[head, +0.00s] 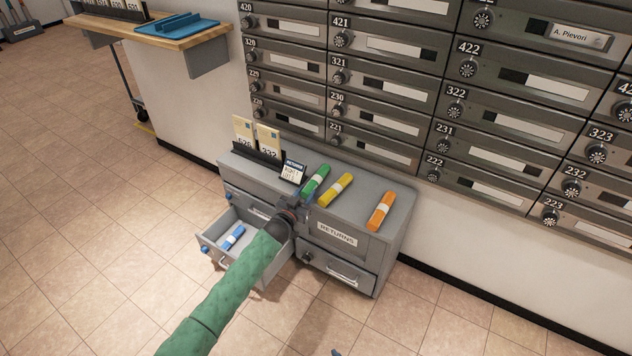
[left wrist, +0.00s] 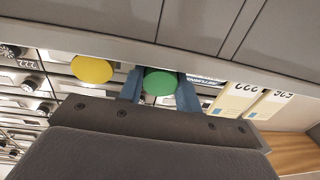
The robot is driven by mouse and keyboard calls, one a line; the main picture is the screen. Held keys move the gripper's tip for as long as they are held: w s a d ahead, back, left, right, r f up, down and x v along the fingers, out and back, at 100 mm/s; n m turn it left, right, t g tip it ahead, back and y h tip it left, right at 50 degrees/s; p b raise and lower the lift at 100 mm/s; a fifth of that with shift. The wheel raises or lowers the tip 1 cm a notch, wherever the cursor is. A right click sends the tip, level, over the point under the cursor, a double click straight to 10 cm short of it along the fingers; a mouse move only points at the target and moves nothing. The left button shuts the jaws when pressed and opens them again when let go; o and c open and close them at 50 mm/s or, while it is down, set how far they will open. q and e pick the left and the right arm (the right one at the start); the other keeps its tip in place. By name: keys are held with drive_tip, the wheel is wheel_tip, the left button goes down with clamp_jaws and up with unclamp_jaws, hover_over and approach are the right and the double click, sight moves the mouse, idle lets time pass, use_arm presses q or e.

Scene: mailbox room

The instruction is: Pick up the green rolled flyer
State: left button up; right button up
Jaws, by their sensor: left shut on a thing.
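The green rolled flyer (head: 317,179) with a white band is at the top of the grey returns cabinet (head: 390,235). My left gripper (head: 305,196) reaches it from the front and is shut on its near end. In the left wrist view the flyer's round green end (left wrist: 160,83) sits between the two blue fingers (left wrist: 160,95). I cannot tell whether the flyer touches the cabinet top or is slightly above it.
A yellow rolled flyer (head: 336,190) lies close to the right of the green one, and an orange one (head: 380,210) farther right. A small sign (head: 292,171) and cards (head: 256,137) stand to the left. An open drawer (head: 215,250) holds a blue roll (head: 232,237). Mailboxes (head: 380,95) rise behind.

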use_arm(q)
drive_tip(key=shift+r+p, duration=1.55)
drive_tip(key=shift+r, duration=0.3)
drive_tip(key=p+v, duration=0.4)
drive_tip(key=v, duration=0.4)
drive_tip(key=shift+p, duration=0.3)
